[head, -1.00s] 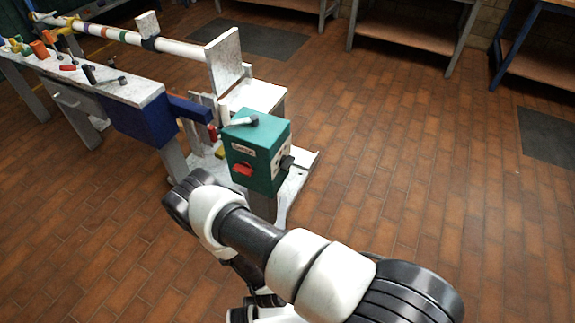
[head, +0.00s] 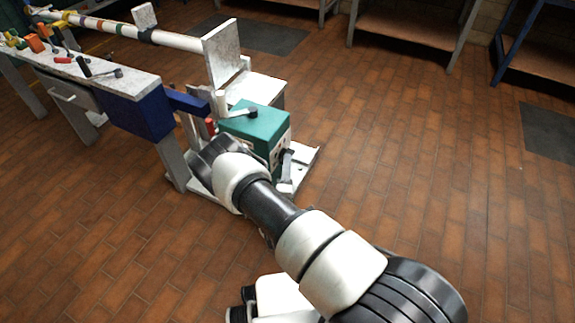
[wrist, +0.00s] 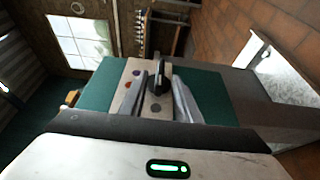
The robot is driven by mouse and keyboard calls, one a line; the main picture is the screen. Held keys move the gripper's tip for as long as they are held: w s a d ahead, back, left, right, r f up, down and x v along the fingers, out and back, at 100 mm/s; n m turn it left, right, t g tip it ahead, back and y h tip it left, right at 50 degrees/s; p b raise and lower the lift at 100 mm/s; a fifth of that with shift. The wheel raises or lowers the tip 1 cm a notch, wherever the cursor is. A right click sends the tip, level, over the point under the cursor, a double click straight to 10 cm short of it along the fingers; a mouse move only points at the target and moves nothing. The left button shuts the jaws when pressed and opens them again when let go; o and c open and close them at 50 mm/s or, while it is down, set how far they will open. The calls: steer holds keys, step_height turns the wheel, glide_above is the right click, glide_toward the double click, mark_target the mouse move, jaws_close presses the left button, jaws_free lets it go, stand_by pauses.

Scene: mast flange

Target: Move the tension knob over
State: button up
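The tension knob appears to be the black upright knob (wrist: 161,72) on the pale panel (wrist: 130,88) of a green box (wrist: 208,88). In the wrist view my gripper (wrist: 164,84) faces this panel. Its grey fingers look apart, one on each side just short of the knob, with a gap between them. I cannot tell whether either finger touches it. In the head view the green box (head: 262,122) stands at the end of the bench, and my arm hides its front. Dark and pale parts show at its right side, too unclear to separate knob from gripper.
A lever with a black end (head: 252,112) lies over the box top. A blue block (head: 140,112) and a bench (head: 110,78) with several small handles are to the left. A white pole (head: 170,38) runs behind.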

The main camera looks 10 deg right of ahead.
steer(key=shift+x, duration=0.9)
steer(key=shift+c, duration=0.5)
jaws_close()
steer(key=shift+r, duration=0.15)
